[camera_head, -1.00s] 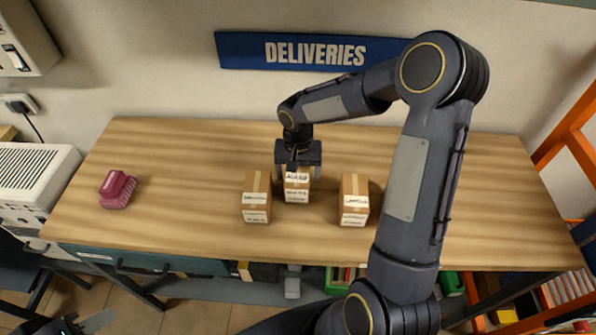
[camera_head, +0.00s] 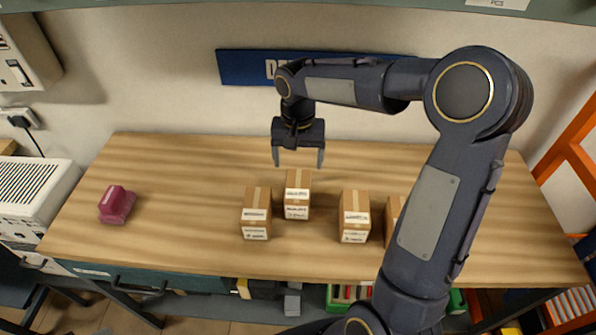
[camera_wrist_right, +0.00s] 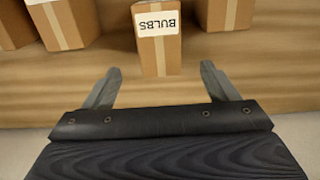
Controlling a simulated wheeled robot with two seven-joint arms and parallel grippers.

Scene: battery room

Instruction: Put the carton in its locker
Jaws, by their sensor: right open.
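Several brown taped cartons with white labels stand on the wooden table. The middle carton (camera_head: 297,193) is set slightly farther back, with the left carton (camera_head: 256,213) close beside it and the right carton (camera_head: 354,216) across a gap. Another carton (camera_head: 393,217) is partly hidden by my right arm. My right gripper (camera_head: 298,163) is open and empty, just behind and above the middle carton. In the right wrist view a carton labelled BULBS (camera_wrist_right: 158,38) stands ahead of the open fingers (camera_wrist_right: 160,70), apart from them. My left gripper is out of view. No locker can be identified.
A blue DELIVERIES sign (camera_head: 245,68) on the wall is partly covered by my right arm. A pink object (camera_head: 117,204) sits at the table's left. A shelf edge (camera_head: 300,10) crosses the top. The table (camera_head: 185,220) is clear between the pink object and the cartons.

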